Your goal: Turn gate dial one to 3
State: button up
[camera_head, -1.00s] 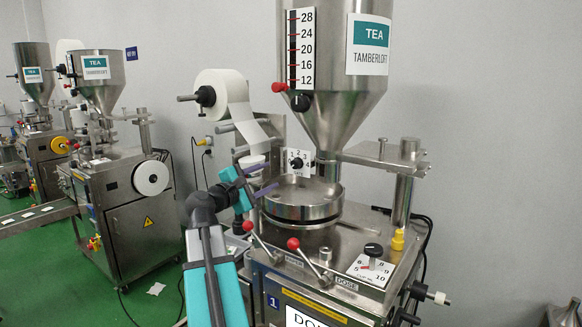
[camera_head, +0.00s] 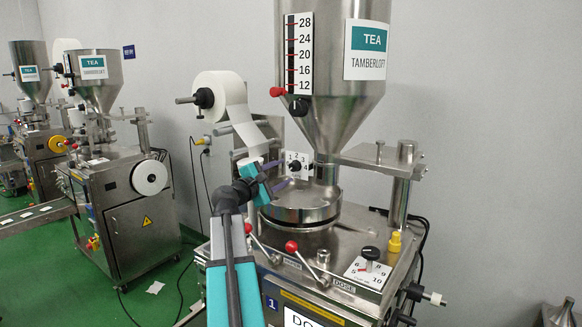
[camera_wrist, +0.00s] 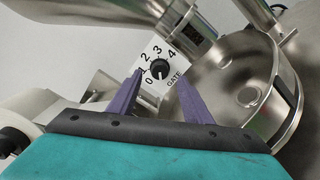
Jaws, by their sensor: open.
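Gate dial one is a small black knob (camera_head: 294,167) on a white plate numbered 0 to 4, behind the round steel bowl of the nearest machine. I cannot surely tell which number the pointer faces. My gripper (camera_head: 281,174) is open and empty, in front of the dial and slightly to its left. In the wrist view its purple fingers (camera_wrist: 162,80) stand on either side of the knob, apparently short of it.
The steel bowl (camera_head: 300,208) is just below and right of my gripper. The hopper (camera_head: 338,100) rises above it. A white paper roll (camera_head: 216,96) is at upper left. Red-knobbed levers (camera_head: 291,246) and the dose dial (camera_head: 370,253) are in front.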

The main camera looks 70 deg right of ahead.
aim_at(293, 168)
jog(key=shift+p+x, duration=0.7)
jog(key=shift+x, duration=2.05)
jog(key=c, duration=1.1)
